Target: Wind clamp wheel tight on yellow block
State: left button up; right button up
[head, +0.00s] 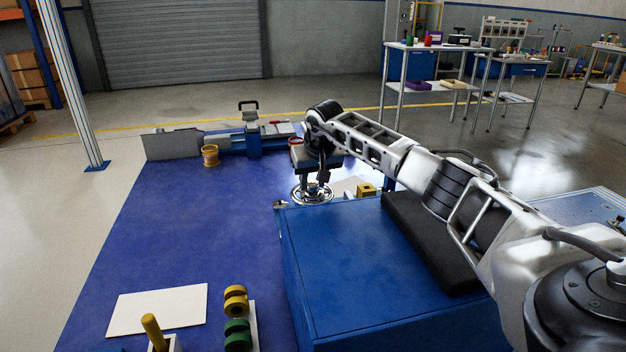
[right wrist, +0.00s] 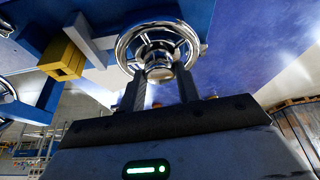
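The chrome clamp wheel (head: 312,193) lies at the far end of the blue cabinet. In the right wrist view the wheel (right wrist: 122,45) shows its rim, spokes and round hub. The yellow block (head: 367,190) is just right of the wheel in the head view; in the right wrist view the block (right wrist: 62,60) sits at left beside a grey metal bar. My right gripper (right wrist: 159,76) is at the wheel, its two fingers apart either side of the hub's line. I cannot tell whether the fingertips touch the wheel. My left gripper is out of view.
The blue cabinet (head: 340,270) carries a black pad (head: 425,240) under my right arm. On the blue mat (head: 200,235) are a white plate (head: 158,309), yellow and green spools (head: 236,300) and a vise-like fixture (head: 253,140) at the back. The mat's middle is clear.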

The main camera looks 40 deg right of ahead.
pick_arm(q)
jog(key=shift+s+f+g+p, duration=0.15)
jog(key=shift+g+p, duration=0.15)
jog(key=shift+p, duration=0.25)
pick_arm(e)
jog(key=shift+r+m, duration=0.15)
jog(key=shift+m, duration=0.25)
